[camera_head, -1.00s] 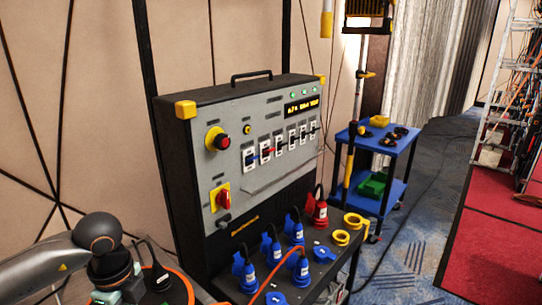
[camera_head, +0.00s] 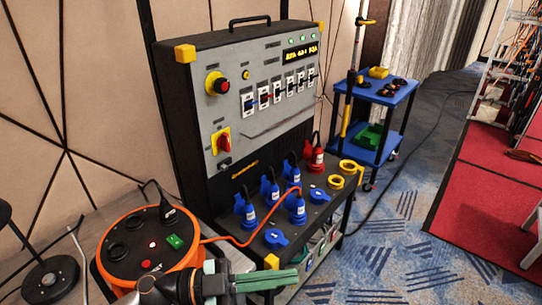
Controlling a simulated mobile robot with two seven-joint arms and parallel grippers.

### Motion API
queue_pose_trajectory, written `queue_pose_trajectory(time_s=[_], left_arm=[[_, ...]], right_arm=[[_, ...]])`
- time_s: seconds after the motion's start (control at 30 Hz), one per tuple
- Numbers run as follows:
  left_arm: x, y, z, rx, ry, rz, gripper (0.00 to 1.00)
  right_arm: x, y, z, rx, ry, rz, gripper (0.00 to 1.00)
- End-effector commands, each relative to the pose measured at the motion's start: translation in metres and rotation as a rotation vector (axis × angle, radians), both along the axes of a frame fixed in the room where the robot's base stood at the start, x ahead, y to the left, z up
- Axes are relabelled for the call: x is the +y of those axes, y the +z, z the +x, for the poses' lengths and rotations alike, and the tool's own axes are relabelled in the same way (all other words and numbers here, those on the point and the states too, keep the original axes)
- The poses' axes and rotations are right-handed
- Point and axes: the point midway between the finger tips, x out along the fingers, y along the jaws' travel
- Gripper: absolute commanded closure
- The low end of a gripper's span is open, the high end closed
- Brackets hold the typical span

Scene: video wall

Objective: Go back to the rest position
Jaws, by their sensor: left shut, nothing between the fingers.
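My left gripper (camera_head: 268,281) is low in the head view, in front of the power box's lower edge. Its greenish fingers lie together, pointing right, with nothing between them. My right gripper is not in view. The grey and black power distribution box (camera_head: 262,95) stands upright with switches, a red emergency button (camera_head: 220,85) and a red rotary switch (camera_head: 222,142). Blue plugs (camera_head: 270,190) and a red plug (camera_head: 315,157) stand in its lower socket panel. An orange cable reel (camera_head: 148,252) is at lower left, its orange cable running to a blue plug.
A blue trolley (camera_head: 378,92) with a green bin (camera_head: 370,136) stands behind at right. A black round stand base (camera_head: 50,279) is at far left. Patterned carpet (camera_head: 400,240) is open at lower right, beside a red platform (camera_head: 480,200) and a ladder (camera_head: 500,70).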

Motion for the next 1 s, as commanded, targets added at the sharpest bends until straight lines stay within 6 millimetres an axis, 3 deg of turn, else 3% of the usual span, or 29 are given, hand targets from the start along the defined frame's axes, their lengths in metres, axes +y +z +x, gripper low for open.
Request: queue_pose_trajectory(time_s=[0.07,0.17,0.27,0.33,0.43,0.5,0.63,0.8,1.0], left_arm=[[0.008,0.001,0.018,0.061,0.179,-0.136,1.00],[0.032,-0.016,0.045,0.152,0.437,-0.230,1.00],[0.067,-0.057,0.063,0.278,0.701,-0.239,1.00],[0.093,-0.098,0.064,0.388,0.875,-0.196,1.00],[0.129,-0.164,0.046,0.561,1.078,-0.081,1.00],[0.147,-0.207,0.023,0.677,1.175,0.014,1.00],[0.169,-0.265,-0.025,0.857,1.269,0.176,1.00],[0.180,-0.303,-0.070,0.992,1.299,0.304,1.00],[0.182,-0.310,-0.080,1.019,1.301,0.332,1.00]], right_arm=[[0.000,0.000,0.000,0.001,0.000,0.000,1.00],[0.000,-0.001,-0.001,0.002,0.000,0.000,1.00],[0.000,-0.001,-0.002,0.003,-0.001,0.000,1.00],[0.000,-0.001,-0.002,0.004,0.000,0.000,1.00],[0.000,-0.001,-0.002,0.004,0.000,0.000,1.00],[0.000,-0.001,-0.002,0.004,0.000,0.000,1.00],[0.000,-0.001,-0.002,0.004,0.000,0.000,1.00],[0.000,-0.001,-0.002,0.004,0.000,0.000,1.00],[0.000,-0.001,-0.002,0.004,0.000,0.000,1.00]])
